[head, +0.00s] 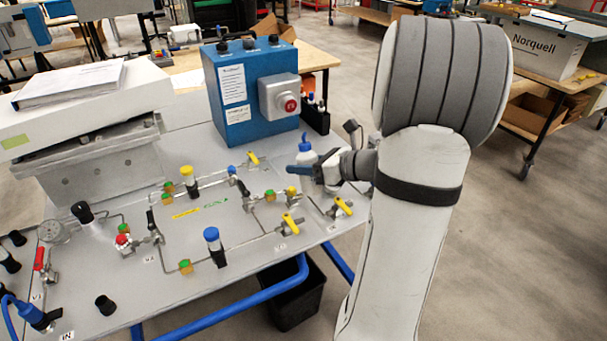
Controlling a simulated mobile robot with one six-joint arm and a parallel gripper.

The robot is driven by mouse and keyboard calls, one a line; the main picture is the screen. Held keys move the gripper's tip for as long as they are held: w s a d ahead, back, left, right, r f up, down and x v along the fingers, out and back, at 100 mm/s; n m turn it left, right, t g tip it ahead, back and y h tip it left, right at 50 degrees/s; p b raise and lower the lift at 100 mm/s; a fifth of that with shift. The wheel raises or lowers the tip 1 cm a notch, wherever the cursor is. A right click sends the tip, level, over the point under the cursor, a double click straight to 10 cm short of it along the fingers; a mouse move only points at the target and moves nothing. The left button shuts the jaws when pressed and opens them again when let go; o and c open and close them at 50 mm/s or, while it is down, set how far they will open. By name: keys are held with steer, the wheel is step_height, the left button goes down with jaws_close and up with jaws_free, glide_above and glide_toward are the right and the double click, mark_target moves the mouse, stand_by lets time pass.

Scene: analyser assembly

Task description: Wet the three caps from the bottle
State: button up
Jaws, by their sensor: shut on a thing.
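A white bottle (306,156) with a blue top is at the right side of the grey panel table. My gripper (304,174) is at the bottle's lower part and is shut on it. The gripper and wrist hide the bottle's lower part, so I cannot tell whether its base touches the table. Several coloured caps or knobs are on the panel. They include a yellow one (187,171), a blue one (211,234) and a red one (122,240). I cannot tell which are the three caps.
A blue box (236,98) with a red button stands behind the fittings. Thin pipes and yellow-handled valves (290,223) stick up near my gripper. A grey machine (95,160) with papers on top is at left. A black bin (293,300) is below the table edge.

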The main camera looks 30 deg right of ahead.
steer(key=shift+s+n+t+y+b, duration=0.2)
steer(key=shift+n+t+y+b, duration=0.75)
steer(key=shift+b, duration=2.25)
steer(key=shift+r+t+b, duration=0.25)
steer(key=shift+t+b, duration=0.3)
steer(key=shift+b, duration=0.05)
steer(key=shift+s+h, duration=0.15)
steer(key=shift+h, duration=0.1)
